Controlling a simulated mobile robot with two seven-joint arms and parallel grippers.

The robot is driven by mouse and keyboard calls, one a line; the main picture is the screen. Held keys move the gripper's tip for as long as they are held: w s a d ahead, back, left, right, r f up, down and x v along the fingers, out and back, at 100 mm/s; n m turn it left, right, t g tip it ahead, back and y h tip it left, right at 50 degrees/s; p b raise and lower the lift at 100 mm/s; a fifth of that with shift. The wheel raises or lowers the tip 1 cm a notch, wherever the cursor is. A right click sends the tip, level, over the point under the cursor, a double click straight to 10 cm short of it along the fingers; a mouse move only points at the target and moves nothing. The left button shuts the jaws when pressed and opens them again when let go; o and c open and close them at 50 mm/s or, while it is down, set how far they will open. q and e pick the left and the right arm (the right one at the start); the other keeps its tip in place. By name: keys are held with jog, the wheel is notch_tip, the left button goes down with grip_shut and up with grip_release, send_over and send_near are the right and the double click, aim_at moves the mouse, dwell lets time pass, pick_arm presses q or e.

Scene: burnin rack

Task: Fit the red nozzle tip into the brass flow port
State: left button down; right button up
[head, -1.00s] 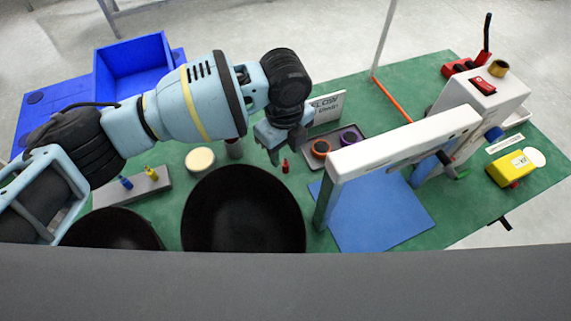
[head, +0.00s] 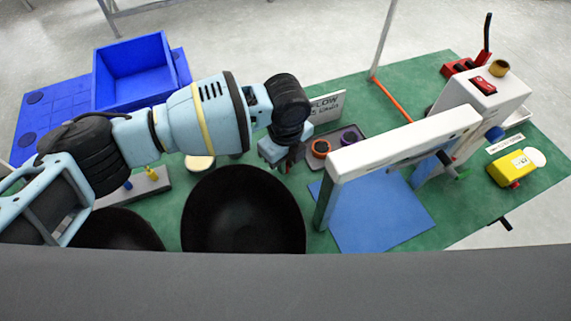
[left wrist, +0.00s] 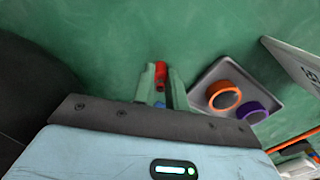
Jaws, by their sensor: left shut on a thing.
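My left gripper (head: 284,163) points down over the green table, just left of a small tray. In the left wrist view its two fingers (left wrist: 161,88) are shut on the red nozzle tip (left wrist: 160,70), whose red end sticks out between them. A small blue patch shows between the fingers nearer the palm. In the head view the tip is mostly hidden by the fingers. A brass ring, which looks like the brass flow port (head: 499,68), sits on top of the white machine at the far right, well away from the gripper. My right gripper is not in view.
A grey tray (head: 333,159) holds an orange and a purple ring. A sign (head: 327,106) stands behind it. A white beam frame (head: 400,143) over a blue mat (head: 375,215) stands between gripper and white machine (head: 480,100). A red-orange bar (head: 392,100) lies behind.

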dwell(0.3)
pick_arm(q)
notch_tip(320, 180, up, 10)
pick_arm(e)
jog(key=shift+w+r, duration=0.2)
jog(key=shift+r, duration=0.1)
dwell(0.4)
